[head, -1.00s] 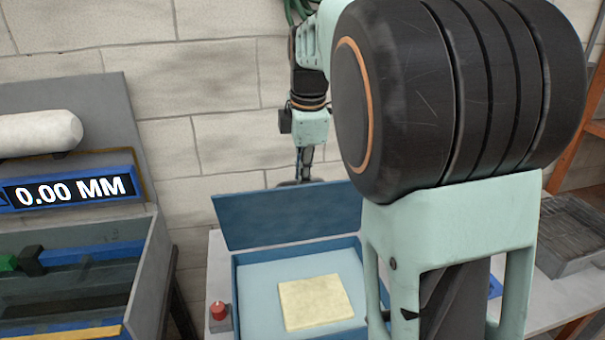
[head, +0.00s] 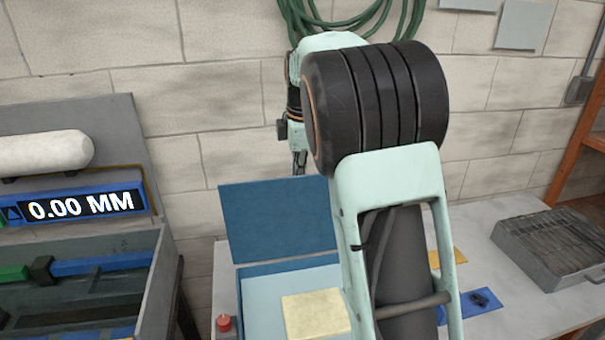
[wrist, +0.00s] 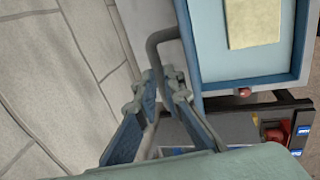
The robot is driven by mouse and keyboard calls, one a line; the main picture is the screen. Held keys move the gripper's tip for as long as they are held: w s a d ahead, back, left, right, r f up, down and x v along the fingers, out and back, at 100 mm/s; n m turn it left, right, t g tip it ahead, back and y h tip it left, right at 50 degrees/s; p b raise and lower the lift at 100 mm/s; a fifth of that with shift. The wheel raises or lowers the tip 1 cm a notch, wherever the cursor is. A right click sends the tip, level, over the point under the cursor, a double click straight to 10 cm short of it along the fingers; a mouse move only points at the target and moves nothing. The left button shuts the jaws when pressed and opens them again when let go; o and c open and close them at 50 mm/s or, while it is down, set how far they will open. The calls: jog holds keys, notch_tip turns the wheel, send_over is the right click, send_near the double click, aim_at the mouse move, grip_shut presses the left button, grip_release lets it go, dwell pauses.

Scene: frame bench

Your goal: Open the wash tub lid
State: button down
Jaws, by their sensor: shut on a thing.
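The wash tub (head: 285,266) is a blue open box on the bench in the head view. Its blue lid (head: 275,220) stands raised, close to upright, along the back edge. A pale yellow pad (head: 316,313) lies inside; the pad also shows in the wrist view (wrist: 252,22), with the tub's rim (wrist: 240,84) around it. My gripper (wrist: 163,88) is shut on a grey bent bar handle (wrist: 152,48) in the wrist view. In the head view the gripper is mostly hidden behind the lid and my arm, which also covers the tub's right side.
A red button (head: 224,324) sits left of the tub. A grey bin with a display (head: 82,205) and a white roll (head: 45,153) stands at left. The block wall rises close behind.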

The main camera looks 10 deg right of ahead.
jog(key=w+p, duration=0.2)
jog(key=w, duration=0.1)
jog(key=shift+w, duration=0.4)
jog(key=c, duration=2.6)
grip_release()
jog(key=shift+w+f, duration=0.15)
jog(key=shift+f, duration=0.1)
jog(key=o, duration=0.3)
jog(key=shift+o, duration=1.3)
jog(key=shift+s, duration=0.2)
jog(key=shift+s+f, duration=0.15)
jog(key=w+r+p, duration=0.1)
jog(key=r, duration=0.3)
jog(key=w+r+p, duration=0.1)
jog(key=r, duration=0.3)
jog(key=w+r+p, duration=0.1)
jog(key=r, duration=0.4)
